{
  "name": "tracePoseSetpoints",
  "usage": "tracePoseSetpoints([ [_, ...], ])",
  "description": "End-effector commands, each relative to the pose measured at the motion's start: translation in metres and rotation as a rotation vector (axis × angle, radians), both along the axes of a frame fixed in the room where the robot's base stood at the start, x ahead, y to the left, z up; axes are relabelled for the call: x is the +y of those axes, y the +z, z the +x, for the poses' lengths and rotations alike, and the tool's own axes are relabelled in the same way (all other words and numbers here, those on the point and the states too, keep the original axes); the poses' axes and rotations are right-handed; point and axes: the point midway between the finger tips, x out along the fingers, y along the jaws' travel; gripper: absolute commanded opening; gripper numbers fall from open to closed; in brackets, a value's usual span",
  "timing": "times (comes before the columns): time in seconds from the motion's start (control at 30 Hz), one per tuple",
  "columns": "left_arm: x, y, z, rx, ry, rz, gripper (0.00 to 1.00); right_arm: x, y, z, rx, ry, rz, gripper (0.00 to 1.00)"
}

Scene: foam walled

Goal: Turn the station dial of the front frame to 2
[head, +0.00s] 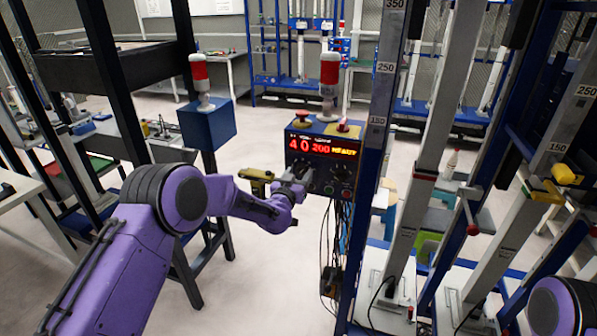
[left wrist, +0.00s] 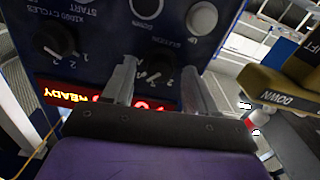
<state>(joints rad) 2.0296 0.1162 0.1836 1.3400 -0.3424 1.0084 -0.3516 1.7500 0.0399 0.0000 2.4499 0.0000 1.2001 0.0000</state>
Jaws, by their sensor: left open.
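The front frame's dark control box (head: 320,142) is at centre in the head view, with a lit red and yellow display (head: 322,147) ending in READY. My left gripper (head: 293,186) is at the box's lower left front and partly hides its knobs. In the left wrist view the panel is upside down. My open left gripper (left wrist: 160,68) has one finger on each side of a black dial (left wrist: 156,71) with small numbers around it; I cannot tell whether the fingers touch it. The dial's setting is not clearly readable. My right gripper is out of view.
A second black dial (left wrist: 55,40) sits beside the gripped area, with a white button (left wrist: 201,18) on the panel's other side. A yellow-black piece marked DOWN (left wrist: 285,85) is near the left wrist. Cables (head: 335,235) hang below the box. Blue frame posts (head: 372,160) stand right of it.

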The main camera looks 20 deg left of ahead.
Motion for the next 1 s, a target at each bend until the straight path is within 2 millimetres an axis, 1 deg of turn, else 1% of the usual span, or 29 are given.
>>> tracePoseSetpoints([
  [0.1,0.0,0.0,0.006,0.001,0.001,-0.001,0.57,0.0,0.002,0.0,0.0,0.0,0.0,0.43],
  [0.33,0.0,-0.001,0.007,0.001,0.0,-0.001,0.57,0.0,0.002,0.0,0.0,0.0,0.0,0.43],
  [0.37,0.0,-0.001,0.007,0.001,0.0,-0.001,0.54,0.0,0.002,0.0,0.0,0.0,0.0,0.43],
  [0.4,0.0,-0.001,0.007,0.001,0.001,-0.001,0.41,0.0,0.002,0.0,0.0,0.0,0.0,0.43],
  [0.47,0.0,-0.001,0.007,0.001,0.0,-0.001,0.22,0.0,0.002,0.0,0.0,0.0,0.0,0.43],
  [0.5,0.0,-0.001,0.007,0.001,0.001,-0.001,0.09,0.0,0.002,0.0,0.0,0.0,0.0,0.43],
  [0.53,0.0,-0.001,0.007,0.001,0.001,-0.001,0.01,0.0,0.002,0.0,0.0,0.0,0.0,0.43],
  [0.77,0.0,-0.001,0.007,0.001,0.001,-0.012,0.01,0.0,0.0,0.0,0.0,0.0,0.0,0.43],
  [1.0,0.001,-0.003,0.007,0.005,0.002,-0.1,0.01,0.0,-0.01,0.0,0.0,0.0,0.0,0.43],
])
